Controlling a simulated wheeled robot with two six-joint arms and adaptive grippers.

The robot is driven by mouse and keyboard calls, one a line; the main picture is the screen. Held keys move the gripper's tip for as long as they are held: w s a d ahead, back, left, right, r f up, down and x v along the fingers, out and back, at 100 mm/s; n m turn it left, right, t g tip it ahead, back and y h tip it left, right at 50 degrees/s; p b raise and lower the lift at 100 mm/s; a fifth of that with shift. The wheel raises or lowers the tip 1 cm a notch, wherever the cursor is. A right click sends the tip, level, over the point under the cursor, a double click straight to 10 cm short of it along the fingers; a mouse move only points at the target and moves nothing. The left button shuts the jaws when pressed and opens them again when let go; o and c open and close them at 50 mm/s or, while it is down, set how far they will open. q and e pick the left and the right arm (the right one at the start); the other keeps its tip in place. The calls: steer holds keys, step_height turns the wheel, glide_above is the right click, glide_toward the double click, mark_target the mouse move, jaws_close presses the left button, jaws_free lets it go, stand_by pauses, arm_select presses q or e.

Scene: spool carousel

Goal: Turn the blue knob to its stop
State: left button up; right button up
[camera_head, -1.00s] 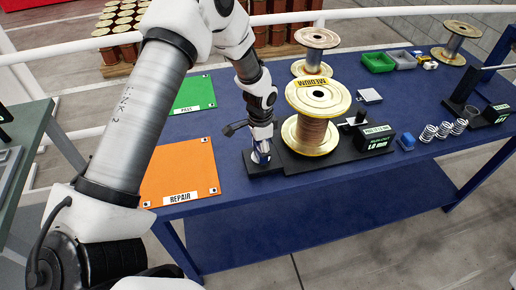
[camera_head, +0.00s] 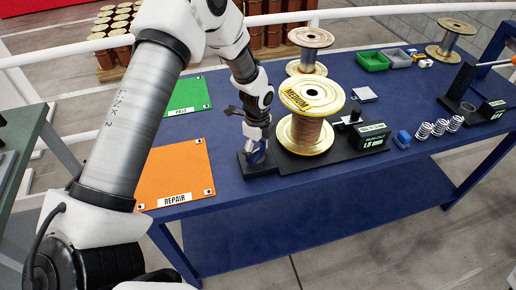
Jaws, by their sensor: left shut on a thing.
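The blue knob (camera_head: 257,157) sits on the left end of a black base beside the large spool. Only part of it shows below my left gripper (camera_head: 256,147), which is shut on it from above. My left arm reaches in from the left over the table. The copper-coloured spool (camera_head: 307,132) stands upright on the base, with a yellow "MEDIUM" label on the front left of its top flange. A black box with a green-and-white display (camera_head: 374,138) stands right of the spool. My right gripper is not in view.
The blue table (camera_head: 330,182) also holds an orange REPAIR mat (camera_head: 176,172), a green PASS mat (camera_head: 188,96), another spool (camera_head: 310,38) behind and one at the far right. Several metal coils (camera_head: 439,127) and a blue block (camera_head: 403,139) lie right. The front strip is clear.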

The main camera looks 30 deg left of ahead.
arm_select(q)
steer(key=m, duration=0.2)
steer(key=s+m, duration=0.1)
steer(key=shift+d+f+m, duration=0.15)
steer(key=shift+f+m, duration=0.1)
steer(key=shift+m, duration=0.15)
steer(key=m, duration=0.3)
steer(key=shift+d+m, duration=0.1)
steer(key=shift+m, duration=0.2)
steer(key=shift+o, duration=0.2)
steer(key=m, duration=0.4)
steer(key=shift+r+b, duration=0.15)
steer(key=shift+b, duration=0.15)
steer(key=shift+m, duration=0.3)
steer(key=shift+w+r, duration=0.15)
steer(key=o, duration=1.2)
steer(key=shift+a, duration=0.2)
steer(key=shift+o, duration=1.4)
steer(key=shift+s+a, duration=0.2)
steer(key=shift+a, duration=0.1)
steer(key=shift+s+a, duration=0.1)
steer(key=shift+a, duration=0.05)
steer(key=shift+d, duration=0.2)
